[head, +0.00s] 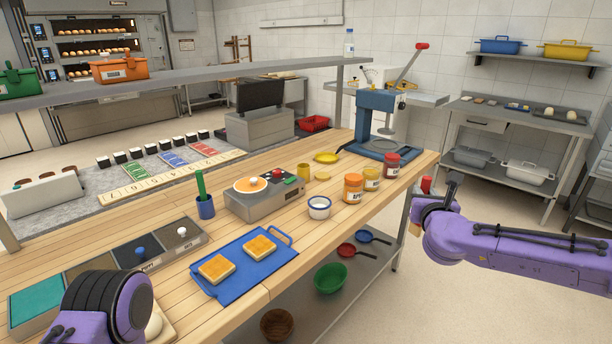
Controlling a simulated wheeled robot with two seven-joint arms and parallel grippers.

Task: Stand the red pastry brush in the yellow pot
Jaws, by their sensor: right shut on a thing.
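The red pastry brush (426,186) is in my right gripper (430,204), at the right beyond the table's edge. Its red handle end points up and a pale part shows below the jaws; the gripper hides its middle. The small yellow pot (304,172) stands upright on the wooden table, left of the gripper and well apart from it. No brush shows in it. A purple and black part of my left arm shows at the bottom left, but its jaws are out of sight.
A blue pot (206,208) holds a green brush (200,184). A grey appliance (265,203), a white cup (319,208) and jars (353,188) stand near the yellow pot. A blue press (375,122) stands behind. A blue tray (228,284) with toast lies in front.

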